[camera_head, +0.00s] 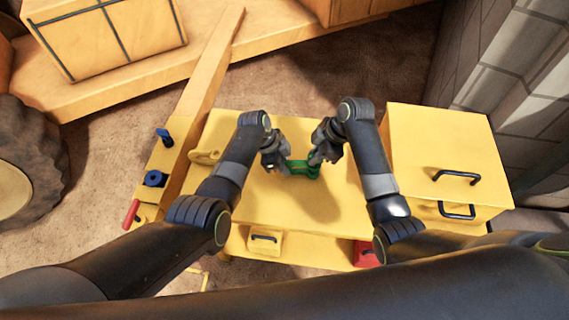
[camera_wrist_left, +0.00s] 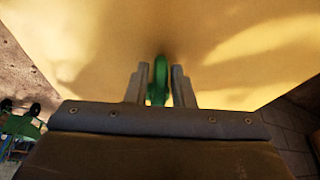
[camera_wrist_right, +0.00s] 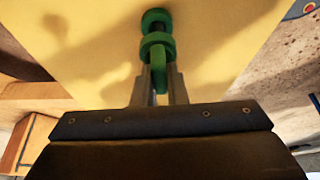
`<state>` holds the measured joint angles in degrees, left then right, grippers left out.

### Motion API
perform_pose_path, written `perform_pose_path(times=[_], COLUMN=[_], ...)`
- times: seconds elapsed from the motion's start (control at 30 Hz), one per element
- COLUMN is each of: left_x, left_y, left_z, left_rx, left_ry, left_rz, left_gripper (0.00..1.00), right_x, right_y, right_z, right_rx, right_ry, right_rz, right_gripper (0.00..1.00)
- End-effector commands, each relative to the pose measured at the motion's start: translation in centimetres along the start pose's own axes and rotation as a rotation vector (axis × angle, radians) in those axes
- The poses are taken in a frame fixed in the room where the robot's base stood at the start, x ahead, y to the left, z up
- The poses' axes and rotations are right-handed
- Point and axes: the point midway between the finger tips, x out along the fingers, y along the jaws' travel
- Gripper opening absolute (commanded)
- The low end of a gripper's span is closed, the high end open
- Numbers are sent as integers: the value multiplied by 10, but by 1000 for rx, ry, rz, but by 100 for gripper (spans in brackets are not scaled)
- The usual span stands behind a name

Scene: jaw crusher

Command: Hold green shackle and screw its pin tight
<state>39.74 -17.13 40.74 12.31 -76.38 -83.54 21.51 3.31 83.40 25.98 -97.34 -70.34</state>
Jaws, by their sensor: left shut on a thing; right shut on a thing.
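The green shackle (camera_head: 300,168) is between my two grippers above the yellow table top (camera_head: 240,205). My left gripper (camera_head: 284,166) is shut on the green shackle from the left; in the left wrist view the green part (camera_wrist_left: 159,80) stands between its fingers. My right gripper (camera_head: 316,160) is shut on a green part at the right end. In the right wrist view, the pin (camera_wrist_right: 160,88) is between its fingers, with rounded green shackle parts (camera_wrist_right: 156,40) beyond. How far the pin is screwed in cannot be told.
A yellow cabinet (camera_head: 435,145) with black handles stands at the right. A yellow lug (camera_head: 205,157) is on the table's left side. A panel with a blue lever (camera_head: 164,136), a blue knob (camera_head: 154,179) and a red handle (camera_head: 131,214) is further left. A red box (camera_head: 366,253) is at the front.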

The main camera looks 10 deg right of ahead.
Motion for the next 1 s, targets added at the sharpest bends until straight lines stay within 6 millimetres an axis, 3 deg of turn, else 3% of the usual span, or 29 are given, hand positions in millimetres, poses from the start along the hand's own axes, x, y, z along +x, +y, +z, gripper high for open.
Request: perform_pose_path(times=[0.23,0.6,1.0], left_x=[1,1,1], left_y=[1,1,1], left_z=[0,0,0], left_rx=[1,1,1], left_ry=[0,0,0], left_rz=[4,4,5], left_gripper=[0,0,0], right_x=[2,3,4], right_y=[-1,-1,-2], right_z=[2,2,3], right_rx=[41,377,424], right_ry=[-5,-4,-6], right_rz=[14,151,170], right_gripper=[0,0,0])
